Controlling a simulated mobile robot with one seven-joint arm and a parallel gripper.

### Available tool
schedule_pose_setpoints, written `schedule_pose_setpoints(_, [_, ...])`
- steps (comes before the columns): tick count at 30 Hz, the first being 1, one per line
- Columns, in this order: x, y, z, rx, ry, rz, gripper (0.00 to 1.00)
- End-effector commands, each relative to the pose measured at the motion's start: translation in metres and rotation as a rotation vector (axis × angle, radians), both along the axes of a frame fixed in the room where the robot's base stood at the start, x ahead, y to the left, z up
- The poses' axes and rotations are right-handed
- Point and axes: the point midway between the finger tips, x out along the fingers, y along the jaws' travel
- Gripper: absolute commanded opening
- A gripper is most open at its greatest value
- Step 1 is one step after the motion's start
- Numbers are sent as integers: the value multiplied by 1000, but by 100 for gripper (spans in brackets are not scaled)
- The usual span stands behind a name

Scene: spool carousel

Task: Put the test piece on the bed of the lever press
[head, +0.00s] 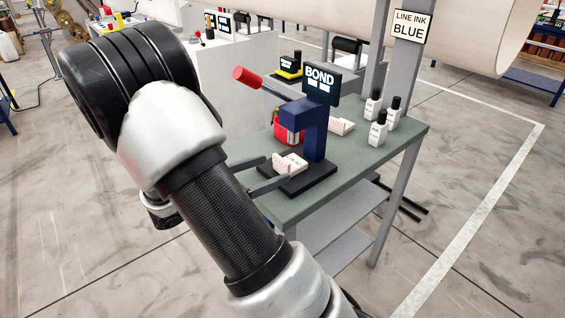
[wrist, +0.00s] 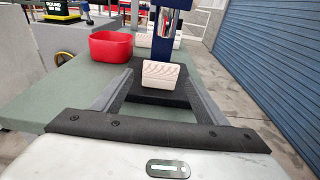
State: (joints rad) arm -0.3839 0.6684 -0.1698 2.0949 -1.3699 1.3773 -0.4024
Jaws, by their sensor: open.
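The pale test piece (head: 290,163) sits on the black bed (head: 303,182) of the dark blue lever press (head: 311,125), towards its front. The press has a BOND sign and a red-knobbed lever (head: 248,78) pointing up and left. My gripper (head: 262,173) is open, its two fingers on either side of the test piece. In the wrist view the piece (wrist: 164,75) lies between and just beyond the fingertips, on the black bed (wrist: 150,99), apart from both fingers. The press ram (wrist: 169,24) stands behind it.
A red bin (wrist: 110,46) is left of the press on the green table (head: 255,137). Another pale piece (head: 341,126) lies behind the press. Several white bottles with black caps (head: 378,130) stand at the right. A post (head: 391,65) rises at the table's back.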

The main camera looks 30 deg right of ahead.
Motion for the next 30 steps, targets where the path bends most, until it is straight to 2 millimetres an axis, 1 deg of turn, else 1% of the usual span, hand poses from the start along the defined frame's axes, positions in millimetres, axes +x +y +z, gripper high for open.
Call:
schedule_pose_setpoints(1, [0, 11, 3, 0, -1, 4, 67])
schedule_pose_setpoints(3, [-2, 22, 4, 1, 0, 2, 67])
schedule_pose_setpoints(6, [-4, 32, 6, 0, 0, 1, 67])
schedule_pose_setpoints(9, [-7, 37, 7, 8, -7, -7, 67])
schedule_pose_setpoints(11, [-12, 36, 11, 34, -27, -31, 67])
schedule_pose_setpoints(14, [-32, 30, 22, 134, -102, -116, 67])
schedule_pose_setpoints(17, [-63, 25, 34, 295, -230, -251, 67])
schedule_pose_setpoints(18, [-77, 25, 38, 368, -289, -311, 67])
schedule_pose_setpoints(20, [-97, 29, 43, 479, -383, -399, 67])
schedule_pose_setpoints(21, [-109, 32, 47, 551, -446, -457, 67])
schedule_pose_setpoints(24, [-135, 46, 56, 732, -607, -594, 67])
schedule_pose_setpoints(27, [-155, 66, 66, 913, -773, -723, 67])
schedule_pose_setpoints(30, [-168, 88, 80, 1093, -942, -840, 67])
